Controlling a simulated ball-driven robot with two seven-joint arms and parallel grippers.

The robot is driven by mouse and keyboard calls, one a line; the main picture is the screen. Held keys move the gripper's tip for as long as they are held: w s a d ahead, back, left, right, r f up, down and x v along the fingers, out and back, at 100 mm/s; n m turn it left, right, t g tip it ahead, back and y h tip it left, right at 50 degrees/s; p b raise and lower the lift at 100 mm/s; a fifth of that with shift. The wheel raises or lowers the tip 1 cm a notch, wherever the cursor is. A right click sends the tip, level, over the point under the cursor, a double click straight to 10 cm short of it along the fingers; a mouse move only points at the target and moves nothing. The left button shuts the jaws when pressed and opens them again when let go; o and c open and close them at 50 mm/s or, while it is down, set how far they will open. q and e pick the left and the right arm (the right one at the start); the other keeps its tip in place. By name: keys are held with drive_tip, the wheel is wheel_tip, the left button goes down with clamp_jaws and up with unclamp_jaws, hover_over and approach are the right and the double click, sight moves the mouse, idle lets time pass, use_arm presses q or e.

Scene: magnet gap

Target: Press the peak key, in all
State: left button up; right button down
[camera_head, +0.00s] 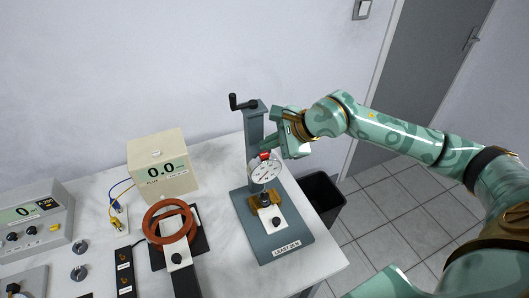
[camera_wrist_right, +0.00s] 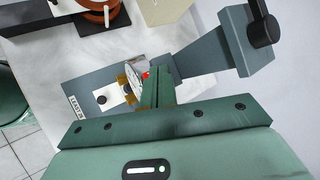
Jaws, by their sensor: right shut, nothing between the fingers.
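My right gripper (camera_head: 278,152) is shut and empty beside the upper part of a grey gauge stand (camera_head: 254,138). Its tips are close to a round white dial gauge (camera_head: 265,173) with a red part on top (camera_head: 265,156); I cannot tell whether they touch. No key with a readable "peak" label shows. A cream meter (camera_head: 163,182) reads 0.0, and a grey box at the far left (camera_head: 35,222) has a small yellow key (camera_head: 54,228). My left gripper is not in view.
The stand's base (camera_head: 268,242) carries a brass piece and a white strip with a black knob. A crank (camera_head: 243,102) tops its column. Reddish-brown rings (camera_head: 170,222) stand left of it. A dark bin (camera_head: 322,195) is beside the table's right edge. Bare tabletop (camera_head: 230,275) lies in front.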

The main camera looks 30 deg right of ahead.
sight(269, 155)
drive_tip(key=shift+r+p, duration=1.65)
drive_tip(key=shift+r, duration=0.95)
drive_tip(key=shift+f, duration=0.15)
